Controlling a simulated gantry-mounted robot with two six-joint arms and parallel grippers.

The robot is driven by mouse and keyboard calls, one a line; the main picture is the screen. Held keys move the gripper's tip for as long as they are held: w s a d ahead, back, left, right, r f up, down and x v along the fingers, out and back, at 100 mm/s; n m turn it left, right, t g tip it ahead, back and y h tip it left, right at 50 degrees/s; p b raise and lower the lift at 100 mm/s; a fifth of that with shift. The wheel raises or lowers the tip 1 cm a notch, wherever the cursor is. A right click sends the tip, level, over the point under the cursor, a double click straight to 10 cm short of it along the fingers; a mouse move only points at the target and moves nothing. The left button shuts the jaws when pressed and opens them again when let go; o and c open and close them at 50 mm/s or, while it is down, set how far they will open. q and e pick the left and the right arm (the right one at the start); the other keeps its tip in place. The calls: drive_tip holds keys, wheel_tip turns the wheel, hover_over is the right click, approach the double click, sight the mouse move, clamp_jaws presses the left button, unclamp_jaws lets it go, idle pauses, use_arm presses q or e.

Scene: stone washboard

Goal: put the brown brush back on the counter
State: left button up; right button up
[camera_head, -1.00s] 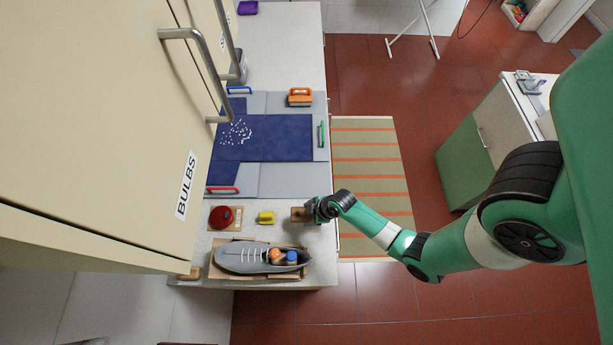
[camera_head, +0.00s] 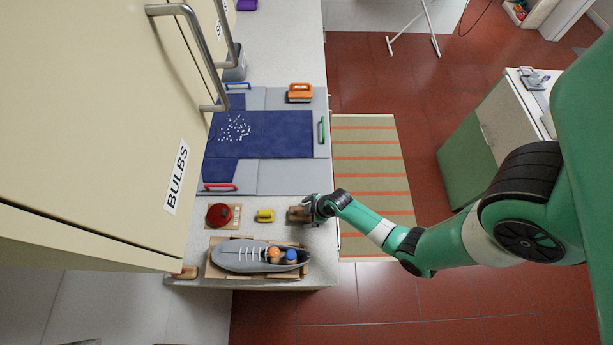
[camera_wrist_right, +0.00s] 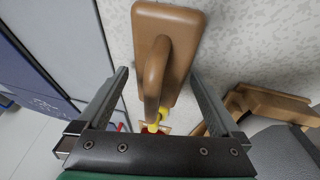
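The brown brush (camera_head: 297,215) lies on the speckled counter (camera_head: 262,196), near its right edge and right of the yellow brush. In the right wrist view, its flat brown back and arched handle (camera_wrist_right: 157,75) show clearly. My right gripper (camera_head: 310,207) is at the brush's right end. In the right wrist view my right gripper (camera_wrist_right: 160,78) is open, with one finger on each side of the handle and a gap on both sides. I cannot tell how high the fingertips are above the counter. My left gripper is not in view.
A yellow brush (camera_head: 265,216) and a round red brush (camera_head: 222,215) stand to the left. Washboards with a blue cloth (camera_head: 285,135) and an orange brush (camera_head: 299,92) are beyond. Cabinet doors (camera_head: 90,120) overhang the left.

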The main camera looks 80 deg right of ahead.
drive_tip(key=shift+r, duration=0.1)
drive_tip(key=p+v, duration=0.5)
drive_tip(key=v, duration=0.1)
drive_tip(key=shift+r, duration=0.45)
drive_tip(key=shift+s+r+p, duration=0.3)
drive_tip(key=shift+r+p, duration=0.1)
drive_tip(key=shift+f, duration=0.1)
